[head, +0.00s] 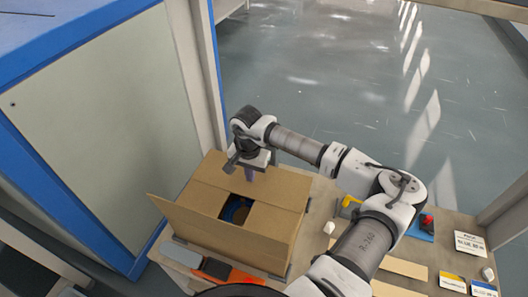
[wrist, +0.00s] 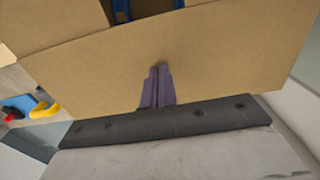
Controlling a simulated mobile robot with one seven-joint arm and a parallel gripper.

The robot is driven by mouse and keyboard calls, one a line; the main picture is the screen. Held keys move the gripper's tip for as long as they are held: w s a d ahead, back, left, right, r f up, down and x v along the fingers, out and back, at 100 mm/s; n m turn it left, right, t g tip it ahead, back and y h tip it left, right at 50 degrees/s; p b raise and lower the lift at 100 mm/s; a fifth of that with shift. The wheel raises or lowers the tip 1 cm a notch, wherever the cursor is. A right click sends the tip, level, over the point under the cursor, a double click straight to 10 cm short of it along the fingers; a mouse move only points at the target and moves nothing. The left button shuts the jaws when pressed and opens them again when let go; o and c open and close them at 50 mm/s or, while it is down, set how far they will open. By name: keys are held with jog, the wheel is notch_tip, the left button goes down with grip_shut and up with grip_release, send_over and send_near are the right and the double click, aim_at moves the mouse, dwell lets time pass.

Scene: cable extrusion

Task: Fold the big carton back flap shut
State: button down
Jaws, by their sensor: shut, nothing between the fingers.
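The big carton (head: 272,222) stands on the table, with blue things (head: 237,209) showing through a dark gap in its top. Its back flap (head: 280,186) looks folded inward and nearly flat; whether it lies fully down I cannot tell. The front flap (head: 200,226) sticks outward toward the head camera, tilted. My gripper (head: 249,175) is over the back flap, fingers pointing down. In the wrist view my purple fingers (wrist: 157,86) are shut and empty in front of the cardboard (wrist: 215,60). Contact with the flap cannot be told.
A blue-framed cabinet (head: 100,130) stands close on the left, with a pale post beside the carton. An orange item (head: 214,268) lies before the carton. A yellow tool (head: 348,203), a red item (head: 426,221) and label cards (head: 470,243) lie to the right. A dark strip (wrist: 170,124) crosses the wrist view.

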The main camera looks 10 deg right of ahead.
jog(key=shift+s+f, duration=0.1)
jog(key=shift+f, duration=0.65)
notch_tip(320, 180, up, 10)
jog(key=p, duration=0.4)
jog(key=shift+w, duration=0.2)
